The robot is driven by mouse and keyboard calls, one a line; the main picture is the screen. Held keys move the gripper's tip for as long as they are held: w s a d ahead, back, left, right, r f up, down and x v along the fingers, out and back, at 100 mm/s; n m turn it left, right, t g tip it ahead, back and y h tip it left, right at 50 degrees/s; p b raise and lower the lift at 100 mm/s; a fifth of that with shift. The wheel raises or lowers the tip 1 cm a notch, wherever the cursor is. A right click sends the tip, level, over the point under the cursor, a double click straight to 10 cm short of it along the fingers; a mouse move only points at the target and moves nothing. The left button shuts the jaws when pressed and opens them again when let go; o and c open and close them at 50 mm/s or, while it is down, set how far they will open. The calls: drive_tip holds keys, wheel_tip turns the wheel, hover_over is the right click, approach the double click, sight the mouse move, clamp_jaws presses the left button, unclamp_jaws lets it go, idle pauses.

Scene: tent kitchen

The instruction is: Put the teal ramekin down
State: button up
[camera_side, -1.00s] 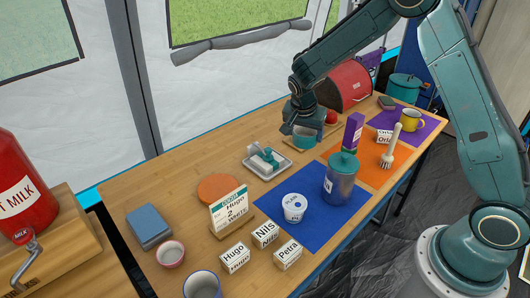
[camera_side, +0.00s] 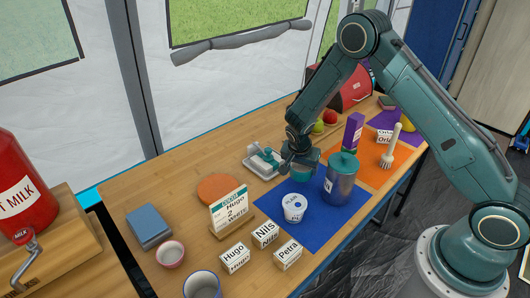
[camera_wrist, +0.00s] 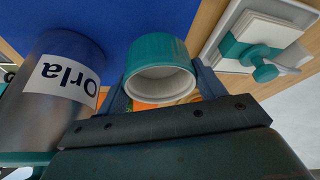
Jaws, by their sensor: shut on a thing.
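The teal ramekin (camera_side: 302,174) is between the fingers of my gripper (camera_side: 297,168). In the wrist view, the ramekin (camera_wrist: 157,52) shows its teal side and pale rim, with a finger of my gripper (camera_wrist: 160,85) on each side. My gripper is shut on it. In the side view it is at the far edge of the blue mat (camera_side: 318,232), between the white tray and the lidded canister. My gripper partly hides it, and I cannot tell whether it touches the mat.
A grey canister (camera_side: 340,184) with a teal lid stands close on the right; its label reads Orla in the wrist view (camera_wrist: 62,80). A white tub (camera_side: 293,207) stands on the blue mat in front. A white tray (camera_side: 263,165) lies on the left. The mat's near part is clear.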

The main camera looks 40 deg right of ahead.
sight(301, 175)
drive_tip(key=shift+f, duration=1.85)
drive_tip(key=shift+f, duration=0.1)
drive_tip(key=o, duration=1)
drive_tip(key=shift+o, duration=0.2)
drive_tip(key=v, duration=1.2)
drive_tip(key=shift+s+a, duration=0.1)
